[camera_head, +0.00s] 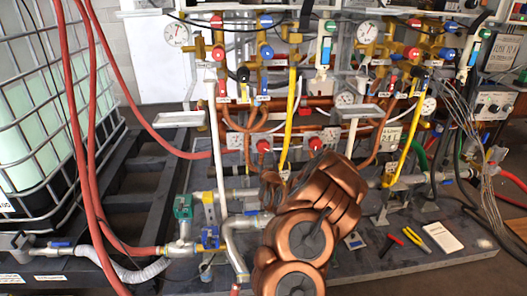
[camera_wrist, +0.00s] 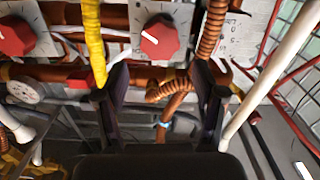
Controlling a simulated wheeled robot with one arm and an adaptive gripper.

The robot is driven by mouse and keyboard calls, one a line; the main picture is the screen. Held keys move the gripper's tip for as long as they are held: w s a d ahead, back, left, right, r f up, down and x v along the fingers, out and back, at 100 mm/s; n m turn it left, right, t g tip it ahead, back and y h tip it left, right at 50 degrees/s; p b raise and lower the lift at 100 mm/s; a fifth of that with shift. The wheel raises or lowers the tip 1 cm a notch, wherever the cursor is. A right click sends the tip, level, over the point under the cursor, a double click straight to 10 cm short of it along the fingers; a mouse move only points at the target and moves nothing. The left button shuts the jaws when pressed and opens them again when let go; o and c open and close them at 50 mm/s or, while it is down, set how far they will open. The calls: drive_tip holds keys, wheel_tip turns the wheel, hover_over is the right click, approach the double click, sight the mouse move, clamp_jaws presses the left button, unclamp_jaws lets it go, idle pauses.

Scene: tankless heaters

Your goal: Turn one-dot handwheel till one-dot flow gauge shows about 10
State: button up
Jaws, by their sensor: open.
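No dot marks are legible, so I cannot tell which handwheel or flow gauge is the one-dot one. Two red knobs, a left one (camera_head: 263,146) and a right one (camera_head: 315,143), sit on grey plates low on the pipework. In the wrist view a red knob with a white line (camera_wrist: 160,40) is beyond my gripper (camera_wrist: 160,100), and another red knob (camera_wrist: 15,37) is at upper left. My gripper is open and empty, with its dark fingers apart. In the head view my copper-coloured arm hides it. Round dial gauges stand at upper left (camera_head: 176,33) and upper right (camera_head: 367,31); their readings are too small to read.
A yellow hose (camera_wrist: 92,40) hangs near the left finger, and coiled copper-coloured hoses (camera_wrist: 212,28) hang near the right. A caged tank (camera_head: 40,110) and red hoses (camera_head: 85,120) stand at left. Pliers (camera_head: 416,239) and a white card (camera_head: 443,236) lie on the base.

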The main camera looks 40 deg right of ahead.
sight(263, 147)
drive_tip(key=shift+x, duration=2.45)
drive_tip(key=shift+b+x, duration=0.3)
drive_tip(key=shift+x, duration=0.65)
drive_tip(key=shift+w+d+r, duration=0.1)
drive_tip(key=shift+w+d, duration=0.2)
drive_tip(key=shift+w, duration=0.05)
drive_tip(key=shift+c, duration=0.4)
drive_tip(key=c, duration=0.8)
